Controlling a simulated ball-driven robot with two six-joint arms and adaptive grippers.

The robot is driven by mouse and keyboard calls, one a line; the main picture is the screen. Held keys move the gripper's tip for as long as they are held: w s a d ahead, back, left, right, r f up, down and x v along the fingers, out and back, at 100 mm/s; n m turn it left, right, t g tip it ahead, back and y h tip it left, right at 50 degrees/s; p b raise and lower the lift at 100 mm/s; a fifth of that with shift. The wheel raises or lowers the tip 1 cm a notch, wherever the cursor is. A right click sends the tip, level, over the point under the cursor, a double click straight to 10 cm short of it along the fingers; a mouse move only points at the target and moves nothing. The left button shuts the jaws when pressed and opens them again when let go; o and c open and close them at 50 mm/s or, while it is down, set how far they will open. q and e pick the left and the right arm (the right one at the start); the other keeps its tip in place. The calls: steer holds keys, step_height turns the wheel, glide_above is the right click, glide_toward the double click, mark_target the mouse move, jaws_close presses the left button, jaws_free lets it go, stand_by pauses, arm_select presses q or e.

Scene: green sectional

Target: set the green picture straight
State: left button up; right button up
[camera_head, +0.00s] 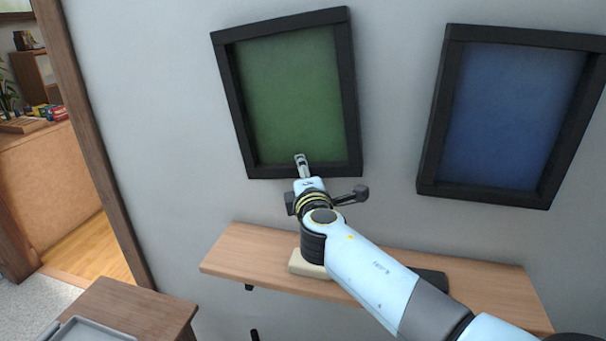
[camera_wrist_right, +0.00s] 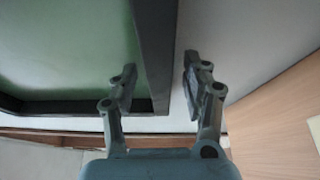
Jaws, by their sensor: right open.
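The green picture (camera_head: 292,95) in its black frame hangs on the wall, tilted, its right side raised compared with the shelf and the blue picture. It also shows in the right wrist view (camera_wrist_right: 70,50). My right gripper (camera_head: 330,178) is at the frame's lower edge, near the lower right corner. In the wrist view its open fingers (camera_wrist_right: 158,85) stand on either side of a black frame bar, one over the green side and one over the wall side. Whether a finger touches the bar I cannot tell. My left gripper is not in view.
A blue picture (camera_head: 510,115) in a black frame hangs to the right. A wooden shelf (camera_head: 240,255) is below the pictures, with a pale object (camera_head: 305,267) on it, partly behind my arm. A small wooden table (camera_head: 135,312) stands lower left, near a doorway post (camera_head: 95,140).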

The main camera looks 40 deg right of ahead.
mark_target(282, 174)
jaws_close()
stand_by(0.3)
steer(key=w+a+b, duration=0.1)
steer(key=b, duration=0.2)
steer(key=w+a+f+m+b, duration=0.1)
steer(key=b, duration=0.2)
steer(key=shift+w+a+f+b, duration=0.1)
steer(key=shift+w+a+b, duration=0.1)
steer(key=shift+w+b, duration=0.2)
steer(key=shift+w+a+r+m+t+b, duration=0.2)
steer(key=shift+w+a+m+t+b, duration=0.1)
steer(key=shift+m+b, duration=0.1)
steer(key=shift+r, duration=0.1)
